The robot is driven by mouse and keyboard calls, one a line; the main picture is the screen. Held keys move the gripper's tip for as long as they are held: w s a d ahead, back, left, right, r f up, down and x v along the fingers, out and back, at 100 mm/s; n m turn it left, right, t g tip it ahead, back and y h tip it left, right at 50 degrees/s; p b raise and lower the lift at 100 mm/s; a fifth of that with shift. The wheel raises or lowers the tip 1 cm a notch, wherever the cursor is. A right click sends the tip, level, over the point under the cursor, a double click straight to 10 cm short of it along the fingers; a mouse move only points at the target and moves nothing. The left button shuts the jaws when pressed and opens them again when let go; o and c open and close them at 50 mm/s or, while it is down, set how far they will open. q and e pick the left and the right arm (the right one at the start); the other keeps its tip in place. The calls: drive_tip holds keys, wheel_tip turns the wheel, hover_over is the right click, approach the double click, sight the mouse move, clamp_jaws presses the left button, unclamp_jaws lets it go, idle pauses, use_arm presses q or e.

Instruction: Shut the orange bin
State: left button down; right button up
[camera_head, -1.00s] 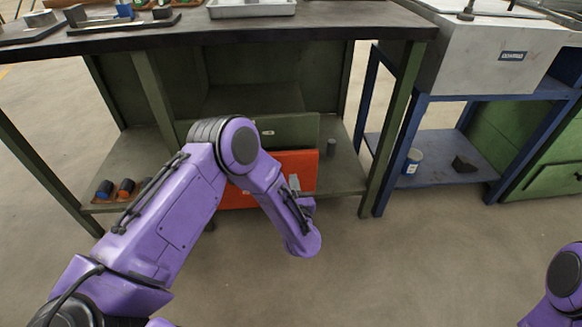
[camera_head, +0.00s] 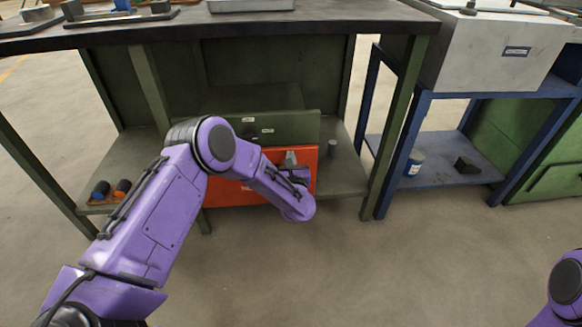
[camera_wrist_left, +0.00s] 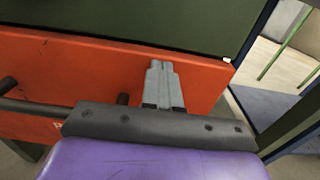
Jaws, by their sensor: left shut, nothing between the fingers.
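The orange bin (camera_head: 233,194) is a flat orange front low in the dark-topped bench, below a green panel. My left forearm hides its middle in the head view. In the left wrist view its orange face (camera_wrist_left: 205,82) fills the middle, with a dark bar handle (camera_wrist_left: 40,108) at left. My left gripper (camera_head: 291,157) is in front of the bin's right part. In the wrist view its grey fingers (camera_wrist_left: 162,68) are together and empty, pointing at the orange face near its top edge. I cannot tell whether they touch it. My right gripper is out of view.
The green panel (camera_head: 290,127) sits directly above the bin. A bench leg (camera_head: 395,130) stands to the right. A blue stand (camera_head: 440,172) with a small can (camera_head: 414,163) and a dark block (camera_head: 467,164) is beyond it. The floor in front is clear.

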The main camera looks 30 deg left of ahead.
use_arm(q)
drive_tip(key=shift+w+a+r, duration=0.35)
drive_tip(key=shift+w+a, duration=0.35)
drive_tip(key=shift+w, duration=0.15)
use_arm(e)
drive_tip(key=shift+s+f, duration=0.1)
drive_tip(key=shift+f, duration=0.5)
use_arm(q)
drive_tip(key=p+v, duration=0.3)
drive_tip(key=v, duration=1.1)
drive_tip(key=shift+s+d+f, duration=0.2)
drive_tip(key=shift+d+f, duration=0.15)
drive_tip(key=shift+f, duration=0.1)
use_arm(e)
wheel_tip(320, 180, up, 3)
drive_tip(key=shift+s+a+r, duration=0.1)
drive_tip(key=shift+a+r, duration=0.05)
